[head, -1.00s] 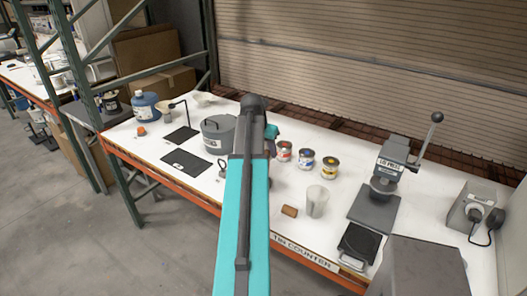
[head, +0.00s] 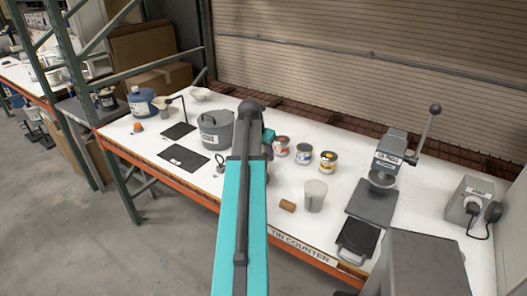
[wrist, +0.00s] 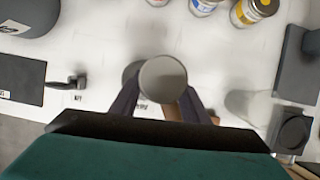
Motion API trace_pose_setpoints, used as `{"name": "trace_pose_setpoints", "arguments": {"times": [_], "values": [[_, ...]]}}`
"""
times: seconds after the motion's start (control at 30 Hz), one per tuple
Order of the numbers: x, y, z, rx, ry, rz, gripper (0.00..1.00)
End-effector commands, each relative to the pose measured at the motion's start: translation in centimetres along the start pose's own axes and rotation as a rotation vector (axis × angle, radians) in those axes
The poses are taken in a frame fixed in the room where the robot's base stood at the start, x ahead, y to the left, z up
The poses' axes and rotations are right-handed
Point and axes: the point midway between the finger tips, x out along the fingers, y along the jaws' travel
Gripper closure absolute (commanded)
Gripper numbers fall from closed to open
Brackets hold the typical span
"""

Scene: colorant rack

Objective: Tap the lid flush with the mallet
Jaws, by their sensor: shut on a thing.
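In the wrist view my gripper (wrist: 160,104) is shut on a round grey thing (wrist: 163,78) with a flat disc face toward the camera. I cannot tell whether it is a loose lid, a lidded tin or a mallet head. A darker round shape shows partly behind it over the white counter. In the head view my arm hides the jaws and the held thing. A small brown block (head: 288,206) lies on the counter left of a translucent cup (head: 315,196); I cannot tell if it is part of the mallet.
Several labelled tins (head: 303,154) stand at the back of the counter (head: 345,180). A lid press (head: 388,165) with a raised lever and a black scale (head: 357,239) stand to the right. A grey pot (head: 215,131) and dark mats (head: 184,158) lie left of my arm.

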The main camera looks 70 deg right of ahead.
Motion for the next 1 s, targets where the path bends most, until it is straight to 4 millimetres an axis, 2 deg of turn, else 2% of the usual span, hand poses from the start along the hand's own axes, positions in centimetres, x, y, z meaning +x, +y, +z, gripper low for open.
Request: {"name": "trace_pose_setpoints", "arguments": {"times": [0.53,0.87,1.0], "values": [[0.5,0.0,-0.2,0.000,-0.001,0.000,0.85],[3.4,0.0,-1.4,0.000,0.000,0.000,0.85],[3.0,0.0,-1.2,0.000,-0.001,0.000,0.85]]}}
